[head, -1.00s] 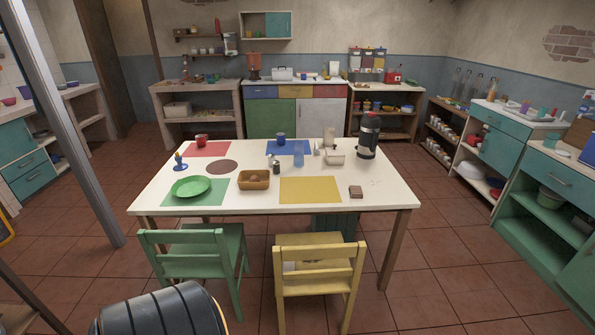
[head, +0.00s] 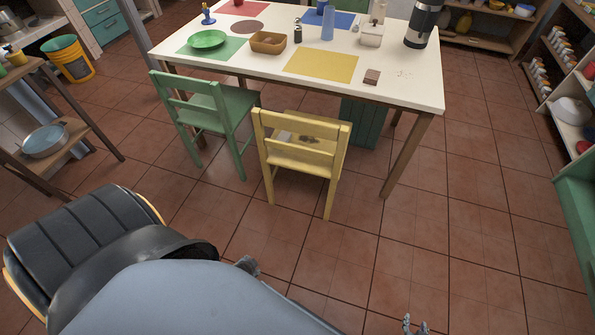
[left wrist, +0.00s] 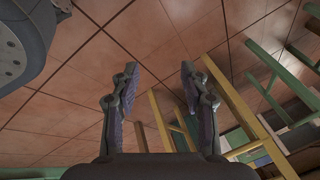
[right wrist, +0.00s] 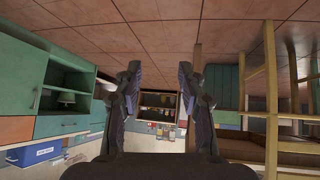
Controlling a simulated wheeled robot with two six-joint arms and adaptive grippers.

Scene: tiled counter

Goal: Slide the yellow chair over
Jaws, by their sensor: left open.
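The yellow chair (head: 303,155) stands upright at the table's near side in the head view, its back toward me and its seat partly under the tabletop. My right gripper (head: 415,325) shows at the bottom edge, apart from the chair; its fingers are spread and empty in the right wrist view (right wrist: 160,90). My left gripper (head: 248,265) is mostly hidden behind my arm, nearer than the chair. In the left wrist view (left wrist: 160,90) it is open and empty, with the yellow chair's bars (left wrist: 240,105) to its right.
The green chair (head: 215,115) stands close left of the yellow one. The white table (head: 400,88) carries a green plate (head: 207,39), a brown basket (head: 268,43) and a flask (head: 423,24). A wooden shelf (head: 85,135) stands left. Floor (head: 460,220) right of the chair is clear.

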